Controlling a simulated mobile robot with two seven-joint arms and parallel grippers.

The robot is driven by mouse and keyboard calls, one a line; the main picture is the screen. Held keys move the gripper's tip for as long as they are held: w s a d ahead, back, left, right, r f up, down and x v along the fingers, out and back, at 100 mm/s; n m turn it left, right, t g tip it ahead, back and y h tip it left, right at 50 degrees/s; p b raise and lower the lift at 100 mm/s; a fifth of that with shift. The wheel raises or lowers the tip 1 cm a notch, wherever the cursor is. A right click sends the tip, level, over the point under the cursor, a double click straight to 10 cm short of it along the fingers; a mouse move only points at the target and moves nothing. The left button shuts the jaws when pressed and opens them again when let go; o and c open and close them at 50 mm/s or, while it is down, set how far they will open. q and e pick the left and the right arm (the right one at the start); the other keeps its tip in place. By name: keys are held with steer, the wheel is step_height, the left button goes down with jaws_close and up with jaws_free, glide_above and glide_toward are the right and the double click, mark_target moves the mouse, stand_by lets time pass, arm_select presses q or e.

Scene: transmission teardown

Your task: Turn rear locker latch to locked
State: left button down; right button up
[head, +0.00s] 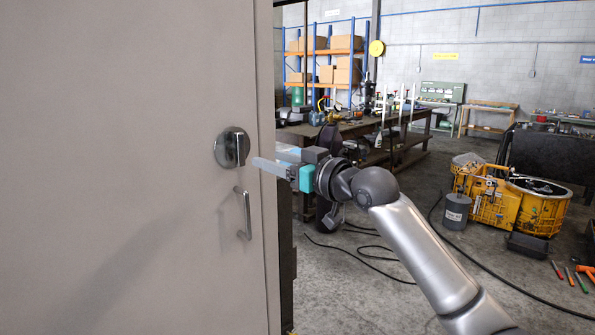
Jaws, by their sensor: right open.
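The rear locker door (110,170) is a flat grey-beige panel filling the left of the head view. Its latch (230,147) is a round dark metal disc with a small upright grip at its right side. A vertical bar handle (246,213) sits below it. My right gripper (262,164) comes from the right, with its fingers pointing left at the door, just right of and slightly below the latch. It is open, with nothing seen between the fingers. I cannot tell whether a fingertip touches the latch. My left gripper is not in view.
A workbench (360,128) with parts stands behind my right arm, with a blue-and-orange shelf of boxes (345,43) beyond. A yellow machine (510,200), a grey canister (456,211) and loose tools are on the floor at right. A black cable (500,285) crosses the floor.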

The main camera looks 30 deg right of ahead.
steer(key=b+v, duration=0.1)
steer(key=v, duration=0.5)
stand_by(0.4)
